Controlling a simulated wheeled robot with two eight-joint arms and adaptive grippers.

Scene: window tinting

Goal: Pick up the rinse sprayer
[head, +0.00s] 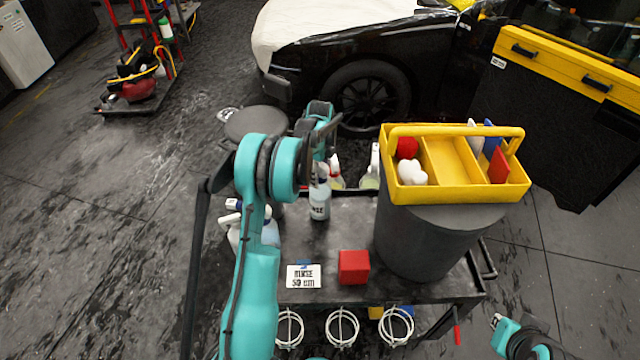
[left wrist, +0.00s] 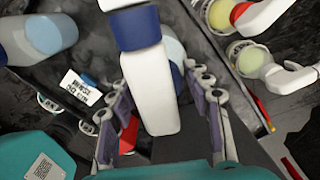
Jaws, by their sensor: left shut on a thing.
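The rinse sprayer (head: 320,204) is a pale bottle with a dark-lettered label, upright over the cart top in the head view. In the left wrist view the held bottle (left wrist: 152,90) is white with a blue collar, between the finger pads. My left gripper (head: 320,165) is shut on it near its upper part, which the gripper and wrist partly hide. I cannot tell whether its base touches the cart. A card (head: 304,276) reading RINSE lies nearer the cart's front edge. My right gripper is not in view; part of my right arm shows at bottom right.
A red block (head: 353,267) sits beside the card. A dark drum (head: 424,245) carries a yellow caddy (head: 456,188) at right. Other spray bottles (head: 371,167) stand behind, and another (head: 236,228) at left. Ring holders (head: 342,327) line the cart's front. A black car (head: 340,65) stands beyond.

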